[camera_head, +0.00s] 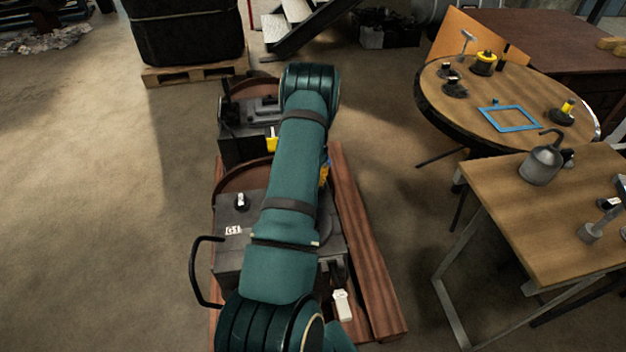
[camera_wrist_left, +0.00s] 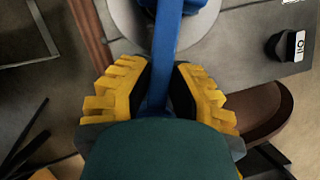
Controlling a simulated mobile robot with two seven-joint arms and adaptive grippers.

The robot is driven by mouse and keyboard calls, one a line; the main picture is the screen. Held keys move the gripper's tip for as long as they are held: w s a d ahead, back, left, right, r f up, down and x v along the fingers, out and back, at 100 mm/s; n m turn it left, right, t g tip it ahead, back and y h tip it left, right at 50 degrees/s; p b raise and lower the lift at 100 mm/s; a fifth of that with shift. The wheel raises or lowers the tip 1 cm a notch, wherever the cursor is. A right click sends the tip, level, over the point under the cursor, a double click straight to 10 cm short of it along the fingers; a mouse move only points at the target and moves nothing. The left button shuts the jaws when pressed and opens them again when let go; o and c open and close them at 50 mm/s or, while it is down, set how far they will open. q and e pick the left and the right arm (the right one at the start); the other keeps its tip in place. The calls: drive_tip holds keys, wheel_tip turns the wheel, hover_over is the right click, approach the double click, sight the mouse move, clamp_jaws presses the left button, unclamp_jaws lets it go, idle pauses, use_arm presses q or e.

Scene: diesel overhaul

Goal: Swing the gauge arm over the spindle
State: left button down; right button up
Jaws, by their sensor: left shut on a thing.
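The blue gauge arm (camera_wrist_left: 165,45) runs up the middle of the left wrist view as a straight bar. My left gripper (camera_wrist_left: 158,85) has its yellow-toothed fingers on both sides of the bar and is shut on it. A pale round disc (camera_wrist_left: 207,28) lies beyond the bar, partly covered by it; I cannot tell whether it belongs to the spindle. In the head view my green arm hides most of the gauge arm and the gripper. My right gripper is in neither view.
A second block (camera_head: 238,150) stands behind. A round table (camera_head: 470,115) and a workbench (camera_head: 570,235) stand right.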

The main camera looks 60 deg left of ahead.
use_arm(q)
drive_tip(key=c, duration=0.9)
unclamp_jaws()
drive_tip(key=shift+s+f, duration=0.1)
drive_tip(key=shift+o, duration=0.2)
drive_tip(key=v, duration=1.2)
